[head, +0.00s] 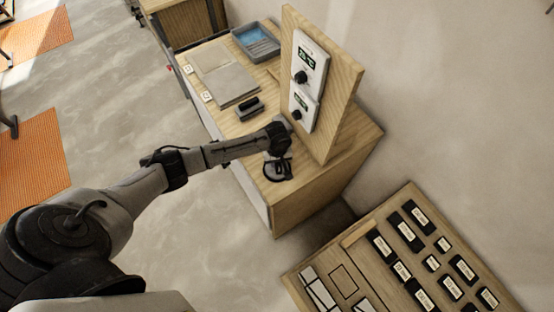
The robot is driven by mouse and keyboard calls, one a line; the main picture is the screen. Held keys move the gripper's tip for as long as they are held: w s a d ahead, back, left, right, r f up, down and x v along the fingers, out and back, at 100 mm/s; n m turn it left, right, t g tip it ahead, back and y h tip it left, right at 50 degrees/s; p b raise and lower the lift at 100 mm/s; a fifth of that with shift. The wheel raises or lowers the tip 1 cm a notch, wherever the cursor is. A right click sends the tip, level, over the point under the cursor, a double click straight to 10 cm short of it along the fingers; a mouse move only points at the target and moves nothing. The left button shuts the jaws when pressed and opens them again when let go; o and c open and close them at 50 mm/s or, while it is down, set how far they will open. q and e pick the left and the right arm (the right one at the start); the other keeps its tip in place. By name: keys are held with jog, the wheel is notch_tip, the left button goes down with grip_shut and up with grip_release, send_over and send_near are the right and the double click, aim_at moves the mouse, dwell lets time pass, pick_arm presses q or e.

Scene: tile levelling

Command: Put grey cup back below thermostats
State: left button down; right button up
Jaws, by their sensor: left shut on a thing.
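Two white thermostats, an upper one (310,62) and a lower one (303,108), are mounted on an upright wooden panel (345,85) on the wooden bench (262,187). Each has a dark display and a black knob. My left gripper (278,169) is over the bench top near its front end, just left of the panel's lower part. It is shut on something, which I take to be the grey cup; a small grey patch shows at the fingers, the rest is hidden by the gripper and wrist. My right gripper is out of view.
On the bench lie a black-and-grey block-like tool (249,107), a grey tile board (223,78) and a blue tray (257,42). A lower wooden board (350,240) with several labelled dark pieces stands at front right. Bench top near the gripper is mostly clear.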

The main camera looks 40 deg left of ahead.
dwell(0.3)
pick_arm(q)
jog(key=c, duration=1.4)
grip_release()
jog(key=shift+f, duration=0.15)
jog(key=o, duration=0.4)
jog(key=shift+o, duration=0.2)
